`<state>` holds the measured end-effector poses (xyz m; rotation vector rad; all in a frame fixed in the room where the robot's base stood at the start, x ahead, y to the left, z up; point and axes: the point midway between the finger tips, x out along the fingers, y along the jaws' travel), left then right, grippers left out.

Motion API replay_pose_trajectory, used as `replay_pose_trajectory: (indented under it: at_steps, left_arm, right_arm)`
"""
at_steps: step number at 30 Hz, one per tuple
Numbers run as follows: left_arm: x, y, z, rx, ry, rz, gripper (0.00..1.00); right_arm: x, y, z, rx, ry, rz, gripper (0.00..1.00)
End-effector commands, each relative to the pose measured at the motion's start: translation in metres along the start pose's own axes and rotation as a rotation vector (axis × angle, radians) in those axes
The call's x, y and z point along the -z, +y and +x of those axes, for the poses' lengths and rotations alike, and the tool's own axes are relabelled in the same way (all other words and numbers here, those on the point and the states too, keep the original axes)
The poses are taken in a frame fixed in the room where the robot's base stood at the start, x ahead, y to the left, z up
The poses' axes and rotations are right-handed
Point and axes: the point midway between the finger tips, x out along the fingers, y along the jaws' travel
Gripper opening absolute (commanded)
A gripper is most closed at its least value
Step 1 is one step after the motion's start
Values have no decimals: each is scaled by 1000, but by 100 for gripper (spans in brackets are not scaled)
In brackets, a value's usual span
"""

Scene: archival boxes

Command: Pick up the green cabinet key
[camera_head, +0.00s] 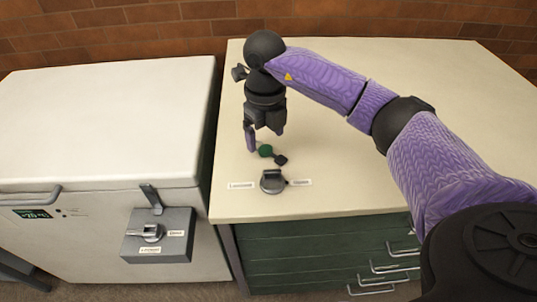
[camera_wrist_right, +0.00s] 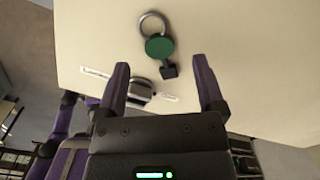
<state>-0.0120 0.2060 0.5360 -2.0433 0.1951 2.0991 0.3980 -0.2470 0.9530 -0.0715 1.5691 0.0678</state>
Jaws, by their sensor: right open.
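The green cabinet key (camera_head: 266,151) lies on the pale cabinet top, with a round green head and a dark bit pointing toward the lower right. In the right wrist view the key (camera_wrist_right: 159,46) also shows a grey ring at its far end. My right gripper (camera_head: 266,139) is open and points down, above and close to the key. I cannot tell the exact height gap. My left gripper is not in view.
A grey lock switch (camera_head: 271,182) with white labels sits on the cabinet top (camera_head: 350,190), just in front of the key. A white chest (camera_head: 100,125) with a grey lock box (camera_head: 157,246) stands at left. A brick wall (camera_head: 120,30) is behind. The cabinet top's right side is clear.

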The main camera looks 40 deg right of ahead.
Motion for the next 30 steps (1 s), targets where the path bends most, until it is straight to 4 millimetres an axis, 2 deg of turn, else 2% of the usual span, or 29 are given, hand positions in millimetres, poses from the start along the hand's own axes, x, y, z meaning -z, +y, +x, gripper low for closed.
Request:
replay_pose_trajectory:
  at_steps: [1,3,9,11,21,22,30]
  left_arm:
    - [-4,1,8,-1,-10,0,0]
    - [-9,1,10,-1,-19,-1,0]
    - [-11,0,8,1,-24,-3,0]
    - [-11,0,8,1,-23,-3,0]
    - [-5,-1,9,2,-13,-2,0]
    - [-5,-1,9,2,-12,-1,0]
    - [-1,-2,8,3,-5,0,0]
  right_arm:
    - [1,0,16,-1,7,-1,88]
    - [0,0,28,-1,5,-1,88]
    - [0,0,27,-1,1,-2,88]
    - [0,0,27,-1,1,-2,77]
    - [0,0,27,-2,0,-3,5]
    - [0,0,27,-2,0,-3,0]
    - [0,0,24,-2,-1,-3,0]
